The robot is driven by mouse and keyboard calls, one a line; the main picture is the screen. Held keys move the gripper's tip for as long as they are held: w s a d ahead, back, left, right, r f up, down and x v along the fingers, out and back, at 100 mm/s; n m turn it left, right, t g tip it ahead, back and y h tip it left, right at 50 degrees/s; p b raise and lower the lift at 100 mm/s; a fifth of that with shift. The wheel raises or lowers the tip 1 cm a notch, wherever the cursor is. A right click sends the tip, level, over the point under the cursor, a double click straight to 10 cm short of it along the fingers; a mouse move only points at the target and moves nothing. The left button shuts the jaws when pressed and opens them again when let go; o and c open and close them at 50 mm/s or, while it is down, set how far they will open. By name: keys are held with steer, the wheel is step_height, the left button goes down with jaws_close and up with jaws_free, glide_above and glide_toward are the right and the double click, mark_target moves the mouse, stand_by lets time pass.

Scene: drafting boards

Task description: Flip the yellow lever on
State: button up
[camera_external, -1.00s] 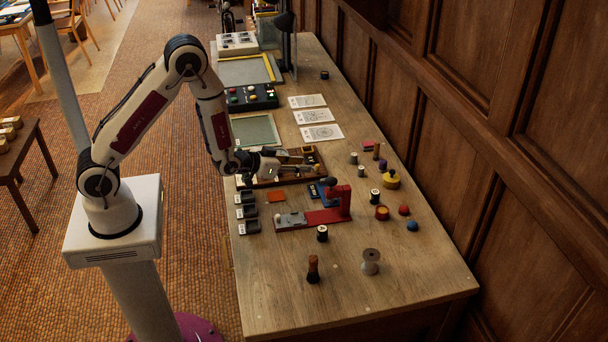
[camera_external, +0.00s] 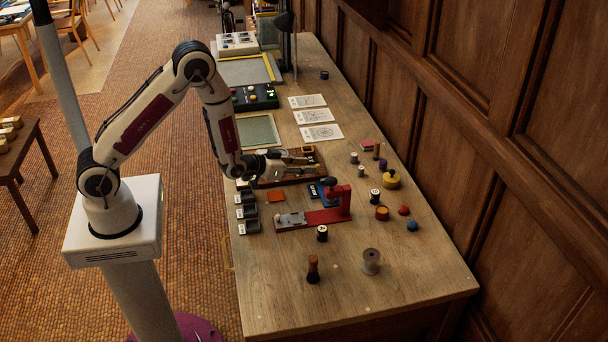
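A dark brown wooden board (camera_external: 263,184) lies near the middle of the table. Slim tan bar-like parts and a small yellow piece (camera_external: 308,149) show on it. I cannot tell for sure which part is the yellow lever; it is small and partly hidden by my gripper. My gripper (camera_external: 286,161) reaches in from the left, low over the board, with its fingers pointing right. Its fingertips blend with the parts on the board, so contact and finger opening cannot be made out.
Black holders (camera_external: 247,212) line the left edge. A black button box (camera_external: 254,97) and papers (camera_external: 313,115) lie behind. Spools stand at right.

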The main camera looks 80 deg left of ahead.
mark_target(317, 165)
steer(key=shift+x, duration=2.85)
jaws_close()
